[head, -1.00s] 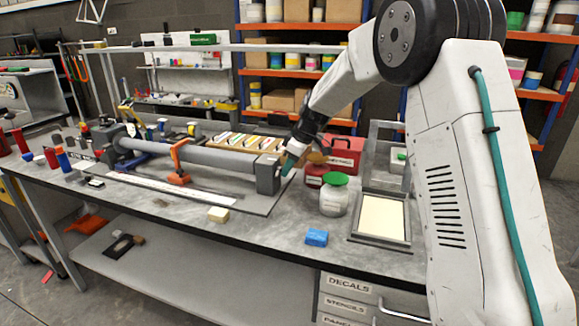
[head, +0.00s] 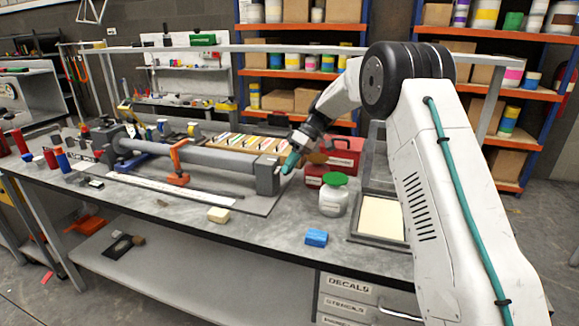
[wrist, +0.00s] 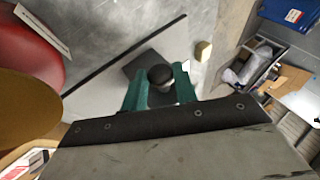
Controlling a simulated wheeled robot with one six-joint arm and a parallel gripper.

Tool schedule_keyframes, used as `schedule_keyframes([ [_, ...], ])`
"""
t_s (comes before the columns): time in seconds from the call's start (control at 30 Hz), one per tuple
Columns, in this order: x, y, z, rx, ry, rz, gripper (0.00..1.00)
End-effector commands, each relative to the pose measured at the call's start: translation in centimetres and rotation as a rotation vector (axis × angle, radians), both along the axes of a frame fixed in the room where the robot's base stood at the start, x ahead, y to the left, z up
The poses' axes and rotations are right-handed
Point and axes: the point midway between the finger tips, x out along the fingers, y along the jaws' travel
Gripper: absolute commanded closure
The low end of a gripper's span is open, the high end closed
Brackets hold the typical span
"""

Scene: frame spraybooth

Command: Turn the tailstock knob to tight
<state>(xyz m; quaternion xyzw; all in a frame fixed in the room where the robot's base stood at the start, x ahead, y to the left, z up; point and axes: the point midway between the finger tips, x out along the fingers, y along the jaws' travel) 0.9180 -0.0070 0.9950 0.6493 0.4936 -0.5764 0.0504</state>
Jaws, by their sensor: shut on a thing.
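The tailstock (head: 268,178) is a grey block at the right end of a long grey tube (head: 210,158) lying along the bench. In the wrist view its knob (wrist: 160,75) is a dark round cap in front of the dark tailstock block (wrist: 150,62). My gripper (wrist: 160,86) has its two teal fingers on either side of the knob and is shut on it. In the head view my gripper (head: 290,161) reaches the right side of the tailstock, and its fingers hide the knob. I cannot read a tight mark.
Close to the right stand a jar with a green lid (head: 334,194) and a red box (head: 341,156). A blue block (head: 316,238) and a cream block (head: 218,215) lie toward the front. An orange clamp (head: 179,160) stands at the tube.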

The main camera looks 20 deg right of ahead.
Motion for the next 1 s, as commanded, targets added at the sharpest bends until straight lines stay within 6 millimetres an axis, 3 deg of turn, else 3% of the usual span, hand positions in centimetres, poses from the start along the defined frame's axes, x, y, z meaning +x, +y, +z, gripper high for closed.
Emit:
schedule_keyframes([
  [0.8,0.19,-0.17,-0.06,0.078,0.106,-0.001,0.94],
  [0.83,0.19,-0.17,-0.06,0.078,0.106,-0.001,0.63],
  [0.87,0.19,-0.17,-0.06,0.078,0.106,-0.001,0.55],
  [1.0,0.18,-0.11,-0.09,0.078,0.105,0.0,0.51],
])
